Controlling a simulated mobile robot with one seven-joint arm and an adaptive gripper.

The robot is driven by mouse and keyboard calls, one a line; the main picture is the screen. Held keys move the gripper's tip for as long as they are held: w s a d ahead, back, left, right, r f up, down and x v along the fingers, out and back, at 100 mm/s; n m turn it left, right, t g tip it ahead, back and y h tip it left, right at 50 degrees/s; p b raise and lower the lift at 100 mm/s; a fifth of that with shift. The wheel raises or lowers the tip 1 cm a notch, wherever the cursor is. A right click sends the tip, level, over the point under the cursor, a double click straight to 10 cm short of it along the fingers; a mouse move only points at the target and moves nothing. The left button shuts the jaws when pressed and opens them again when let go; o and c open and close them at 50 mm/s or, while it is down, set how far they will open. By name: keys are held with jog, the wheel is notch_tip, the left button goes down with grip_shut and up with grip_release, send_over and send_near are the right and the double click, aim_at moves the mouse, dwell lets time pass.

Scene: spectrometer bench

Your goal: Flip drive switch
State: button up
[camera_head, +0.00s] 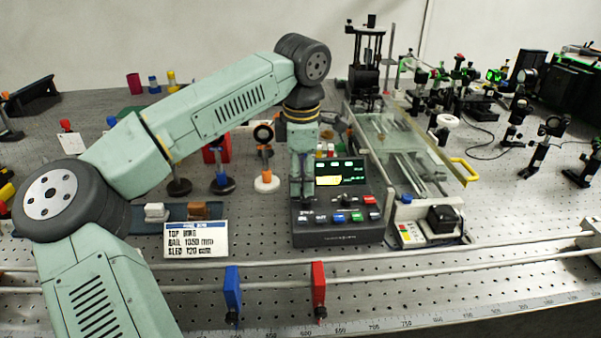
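My gripper (302,192) points down at the left part of a dark control console (338,238). Its fingertips are small and dark here, and I cannot tell whether they are open or touching the console. The console has a lit screen (346,172) with yellow and green marks, and a panel with red, blue, green and white buttons. A small pale box (409,236) with a red button and yellow marking stands just right of the console, at the front of a clear-covered stage. No label that reads as the drive switch is legible, so I cannot tell which control it is.
A white card (196,240) with printed text stands left of the console. Rails with a blue block (232,293) and a red block (319,291) run along the front. A yellow handle (464,170) sticks out at the stage's right. Optical mounts fill the right side.

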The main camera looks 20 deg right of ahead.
jog(key=c, duration=1)
jog(key=p, duration=0.1)
jog(key=g+p, duration=0.1)
jog(key=p, duration=0.1)
jog(key=shift+w+d+r, duration=0.1)
jog(key=shift+w+r, duration=0.05)
jog(key=shift+r, duration=0.25)
jog(key=shift+w+f+g+y+p, duration=0.2)
jog(key=shift+g+p, duration=0.1)
jog(key=shift+g, duration=0.2)
jog(key=shift+w+f+g+y+p, duration=0.1)
jog(key=shift+f+g+y+p, duration=0.15)
jog(key=shift+g, duration=0.25)
jog(key=shift+r, duration=0.1)
jog(key=o, duration=1.1)
jog(key=shift+o, duration=0.2)
notch_tip(320, 180, up, 12)
jog(key=w, duration=0.1)
jog(key=shift+w+d, duration=0.2)
jog(key=shift+w, duration=0.05)
